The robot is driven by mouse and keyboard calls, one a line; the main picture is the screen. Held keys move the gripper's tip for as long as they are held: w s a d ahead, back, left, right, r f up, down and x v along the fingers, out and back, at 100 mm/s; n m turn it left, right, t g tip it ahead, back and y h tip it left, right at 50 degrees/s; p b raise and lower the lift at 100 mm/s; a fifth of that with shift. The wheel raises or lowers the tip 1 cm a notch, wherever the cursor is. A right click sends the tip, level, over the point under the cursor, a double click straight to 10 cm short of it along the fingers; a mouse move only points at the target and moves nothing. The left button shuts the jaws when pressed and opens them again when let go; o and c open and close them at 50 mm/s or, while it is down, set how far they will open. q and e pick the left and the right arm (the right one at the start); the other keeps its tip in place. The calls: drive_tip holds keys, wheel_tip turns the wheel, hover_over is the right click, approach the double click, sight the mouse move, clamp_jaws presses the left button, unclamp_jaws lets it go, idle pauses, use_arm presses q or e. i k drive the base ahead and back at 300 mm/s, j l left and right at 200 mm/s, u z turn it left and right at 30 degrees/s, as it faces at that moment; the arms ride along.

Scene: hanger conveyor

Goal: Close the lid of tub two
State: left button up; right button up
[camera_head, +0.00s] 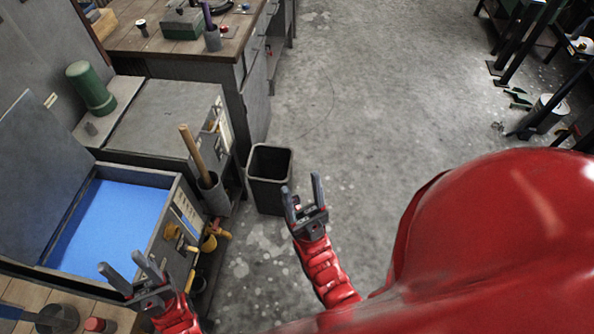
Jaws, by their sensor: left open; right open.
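An open grey tub (179,232) with bright blue inside stands at the left; no number on it can be read. Its grey lid (38,170) is raised and leans back at the left edge, partly cut off by the frame. A second tub behind it has its grey lid (165,115) shut. My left gripper (123,263) is open and empty at the near right corner of the open tub, apart from the lid. My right gripper (301,184) is open and empty over the floor, right of the tubs and beside the black bin.
A black bin (270,165) stands on the floor right of the tubs. A grey holder (213,194) with a wooden handle is at the tubs' right side. A green cylinder (91,88) sits behind. A wooden workbench (150,35) is at the back; the middle floor is clear.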

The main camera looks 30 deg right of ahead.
sight(43, 168)
drive_tip(key=i+l+u, duration=0.15)
drive_tip(key=u, duration=0.25)
drive_tip(key=i+l+u, duration=0.15)
drive_tip(key=u, duration=0.25)
drive_tip(key=i+l+u, duration=0.1)
drive_tip(key=l+u, duration=0.25)
